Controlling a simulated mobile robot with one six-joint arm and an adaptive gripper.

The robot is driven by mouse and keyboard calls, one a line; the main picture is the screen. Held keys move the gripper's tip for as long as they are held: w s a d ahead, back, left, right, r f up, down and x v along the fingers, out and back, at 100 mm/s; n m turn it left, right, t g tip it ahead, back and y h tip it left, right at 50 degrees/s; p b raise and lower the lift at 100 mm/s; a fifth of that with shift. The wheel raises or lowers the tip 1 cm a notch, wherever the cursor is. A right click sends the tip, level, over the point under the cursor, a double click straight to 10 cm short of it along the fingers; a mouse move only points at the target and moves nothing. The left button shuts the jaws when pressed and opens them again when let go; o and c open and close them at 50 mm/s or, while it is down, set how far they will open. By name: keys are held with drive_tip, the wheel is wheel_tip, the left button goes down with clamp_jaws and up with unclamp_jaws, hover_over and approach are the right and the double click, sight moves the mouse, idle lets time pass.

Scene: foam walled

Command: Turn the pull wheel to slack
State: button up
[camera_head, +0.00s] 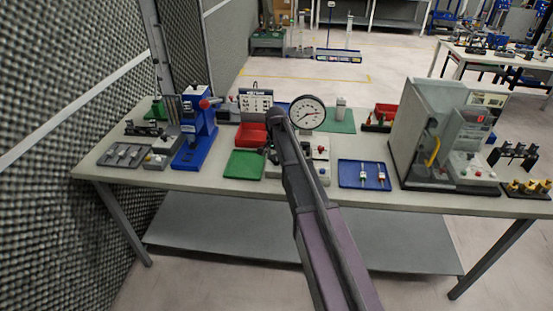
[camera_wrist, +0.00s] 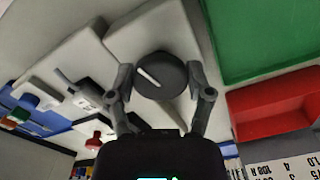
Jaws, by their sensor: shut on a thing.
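The pull wheel (camera_wrist: 165,72) is a dark round knob with a white pointer line, seen from above in the wrist view. The line slants from near its middle toward the left edge. My gripper (camera_wrist: 159,80) has one finger on each side of the wheel and is shut on it. The wheel sits on a pale grey housing (camera_wrist: 150,32). In the head view my arm covers the wheel and most of the gripper. A round dial gauge (camera_head: 307,113) with a red needle shows just right of my arm.
The wheel is on a crowded bench (camera_head: 225,188). Nearby are a green tray (camera_head: 245,164), a red bin (camera_head: 252,134), a blue tray (camera_head: 352,180) and a blue press (camera_head: 197,140). A large grey machine (camera_head: 415,135) stands right. A foam wall (camera_head: 60,190) borders the left.

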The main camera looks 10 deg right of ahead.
drive_tip(key=n, duration=0.4)
drive_tip(key=shift+s+n, duration=0.2)
drive_tip(key=shift+n, duration=0.1)
drive_tip(key=n, duration=0.3)
drive_tip(key=shift+d+n, duration=0.1)
drive_tip(key=shift+n, duration=0.3)
drive_tip(key=n, duration=0.8)
drive_tip(key=shift+d, duration=0.1)
drive_tip(key=n, duration=0.4)
drive_tip(key=shift+w+n, duration=0.1)
drive_tip(key=shift+n, duration=0.2)
drive_tip(key=n, duration=0.3)
drive_tip(key=shift+n, duration=0.4)
drive_tip(key=n, duration=0.4)
drive_tip(key=shift+w, duration=0.1)
drive_tip(key=n, duration=0.4)
drive_tip(key=shift+n, duration=0.4)
